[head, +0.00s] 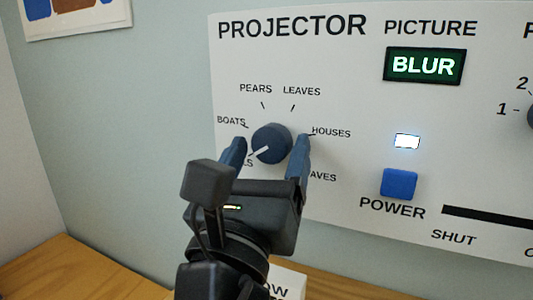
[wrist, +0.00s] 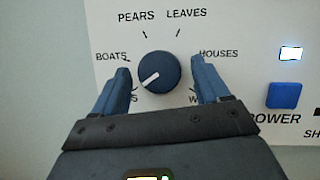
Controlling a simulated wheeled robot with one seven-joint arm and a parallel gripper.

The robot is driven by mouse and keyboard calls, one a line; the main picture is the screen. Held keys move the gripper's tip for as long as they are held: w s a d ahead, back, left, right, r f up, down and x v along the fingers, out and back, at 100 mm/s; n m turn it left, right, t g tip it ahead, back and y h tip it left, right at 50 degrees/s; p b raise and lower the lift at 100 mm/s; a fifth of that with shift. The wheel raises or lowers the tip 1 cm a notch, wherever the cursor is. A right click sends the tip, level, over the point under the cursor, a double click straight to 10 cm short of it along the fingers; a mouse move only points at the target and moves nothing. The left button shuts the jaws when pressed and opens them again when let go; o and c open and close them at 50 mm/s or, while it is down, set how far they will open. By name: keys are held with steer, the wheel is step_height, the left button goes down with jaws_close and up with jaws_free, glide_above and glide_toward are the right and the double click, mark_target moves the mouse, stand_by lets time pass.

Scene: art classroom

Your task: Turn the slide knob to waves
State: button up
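The slide knob (head: 271,143) is a round dark blue dial with a white pointer on the white projector panel. Its pointer aims to the lower left, at a label ending in "S" that is mostly hidden by my gripper. The waves label (head: 323,177) is at the knob's lower right, partly hidden by a finger. My gripper (head: 270,148) is open, with one blue finger on each side of the knob. In the wrist view the knob (wrist: 159,72) sits between the fingertips, with a gap visible on both sides.
The picture display (head: 424,66) reads BLUR. A blue power button (head: 398,184) is right of the knob, under a lit white lamp (head: 407,142). A dark slider slot (head: 480,222) runs along the lower right. A partly hidden white card (head: 288,284) stands below on the wooden surface (head: 85,272).

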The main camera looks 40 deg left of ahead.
steer(key=c, duration=1)
